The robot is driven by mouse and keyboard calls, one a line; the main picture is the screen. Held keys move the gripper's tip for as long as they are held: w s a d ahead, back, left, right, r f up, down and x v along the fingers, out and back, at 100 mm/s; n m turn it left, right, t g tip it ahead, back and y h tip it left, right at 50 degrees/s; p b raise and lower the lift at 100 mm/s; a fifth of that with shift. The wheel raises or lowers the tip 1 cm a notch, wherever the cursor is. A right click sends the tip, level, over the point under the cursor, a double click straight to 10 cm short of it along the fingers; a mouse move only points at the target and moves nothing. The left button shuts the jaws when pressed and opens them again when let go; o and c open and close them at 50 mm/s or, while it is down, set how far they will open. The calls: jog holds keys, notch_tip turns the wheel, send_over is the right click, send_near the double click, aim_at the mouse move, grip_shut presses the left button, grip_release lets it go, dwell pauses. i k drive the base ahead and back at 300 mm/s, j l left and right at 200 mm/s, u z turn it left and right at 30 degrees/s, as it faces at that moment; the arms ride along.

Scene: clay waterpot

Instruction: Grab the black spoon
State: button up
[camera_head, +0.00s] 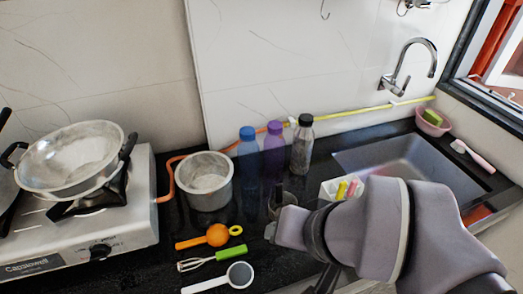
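A spoon or strainer (238,275) with a dark grey round bowl, a pale rim and a white handle lies at the front of the counter. It is the nearest match to a black spoon; no wholly black spoon shows clearly. My gripper (272,216) is above the counter, right of and beyond this spoon, pointing left. Its two dark fingers look spread apart with nothing between them. They blend into the black counter. My arm hides part of the counter to the right.
An orange scoop (217,235) and a green-handled whisk (204,260) lie just beyond the spoon. A metal pot (207,195), blue bottle (248,160), purple bottle (274,155) and clear bottle (302,150) stand behind. The stove (110,225) is left, the sink (395,165) right.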

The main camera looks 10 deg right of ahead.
aim_at(279, 186)
jog(key=l+u, duration=0.3)
jog(key=l, duration=0.4)
jog(key=l+u, duration=0.35)
jog(key=l, duration=0.3)
jog(key=k, duration=0.05)
